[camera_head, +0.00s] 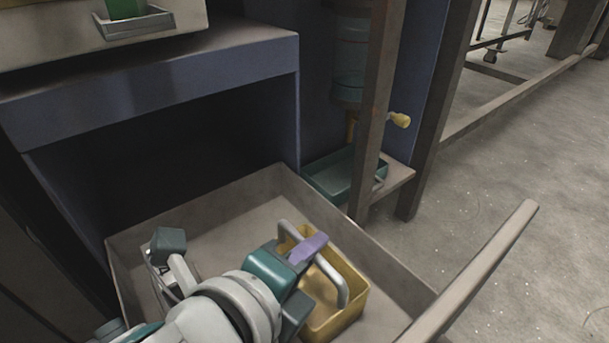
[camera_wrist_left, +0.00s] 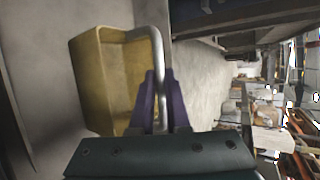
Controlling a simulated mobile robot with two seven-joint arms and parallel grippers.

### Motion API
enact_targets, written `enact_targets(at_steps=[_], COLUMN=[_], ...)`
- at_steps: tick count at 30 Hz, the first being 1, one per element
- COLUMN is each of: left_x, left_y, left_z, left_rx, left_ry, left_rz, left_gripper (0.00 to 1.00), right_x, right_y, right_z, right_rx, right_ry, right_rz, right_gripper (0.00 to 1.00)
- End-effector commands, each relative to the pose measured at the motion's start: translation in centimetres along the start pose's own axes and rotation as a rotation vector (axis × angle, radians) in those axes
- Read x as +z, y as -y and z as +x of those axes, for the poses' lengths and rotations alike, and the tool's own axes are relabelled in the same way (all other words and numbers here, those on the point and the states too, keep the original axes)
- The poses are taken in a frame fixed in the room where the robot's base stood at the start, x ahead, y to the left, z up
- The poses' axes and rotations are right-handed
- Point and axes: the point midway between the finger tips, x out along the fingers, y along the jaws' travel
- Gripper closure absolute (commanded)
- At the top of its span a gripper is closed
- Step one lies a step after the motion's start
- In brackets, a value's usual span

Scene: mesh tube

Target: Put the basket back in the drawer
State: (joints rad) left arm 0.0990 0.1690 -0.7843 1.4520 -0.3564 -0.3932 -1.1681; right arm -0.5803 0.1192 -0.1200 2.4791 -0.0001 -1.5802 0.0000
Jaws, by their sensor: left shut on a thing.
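The basket (camera_head: 345,311) is a yellow open box with a grey arched handle. In the head view it shows inside the outline of the open grey drawer (camera_head: 225,222), towards its right side. I cannot tell whether its base touches the drawer floor. My left gripper (camera_head: 312,247) has purple fingers and is shut on the basket's handle. In the left wrist view the basket (camera_wrist_left: 98,80) hangs upper left of the fingers (camera_wrist_left: 160,100), with the handle running between them. My arm hides part of the basket and the drawer's near part. My right gripper is not in view.
The drawer's front edge (camera_head: 475,272) runs along the right. A blue cabinet (camera_head: 200,75) with a dark opening stands behind the drawer. A teal tray (camera_head: 335,178) sits on a low shelf behind a post (camera_head: 377,100). Bare floor (camera_head: 530,170) lies at the right.

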Motion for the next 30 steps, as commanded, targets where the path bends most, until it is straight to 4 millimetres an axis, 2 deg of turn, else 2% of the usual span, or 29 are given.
enact_targets(at_steps=[8, 9, 16, 25, 30], left_x=[0.0, 0.0, 0.0, 0.1, 0.1], left_y=[-0.1, 0.0, 0.0, 0.4, 0.6], left_z=[0.1, 0.0, 0.0, -0.2, -3.0], left_rx=[-0.001, 0.000, 0.000, 0.000, 0.004], left_ry=[0.000, 0.000, 0.000, 0.000, -0.001], left_rz=[0.000, 0.000, 0.000, 0.000, -0.002], left_gripper=[1.00, 0.82, 0.56, 0.56, 0.56], right_x=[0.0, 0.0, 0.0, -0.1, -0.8], right_y=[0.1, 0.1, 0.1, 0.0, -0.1], right_z=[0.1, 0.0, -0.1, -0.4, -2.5], right_rx=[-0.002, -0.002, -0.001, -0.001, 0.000], right_ry=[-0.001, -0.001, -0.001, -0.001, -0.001], right_rz=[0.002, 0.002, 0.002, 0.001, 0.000], right_gripper=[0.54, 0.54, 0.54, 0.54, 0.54])
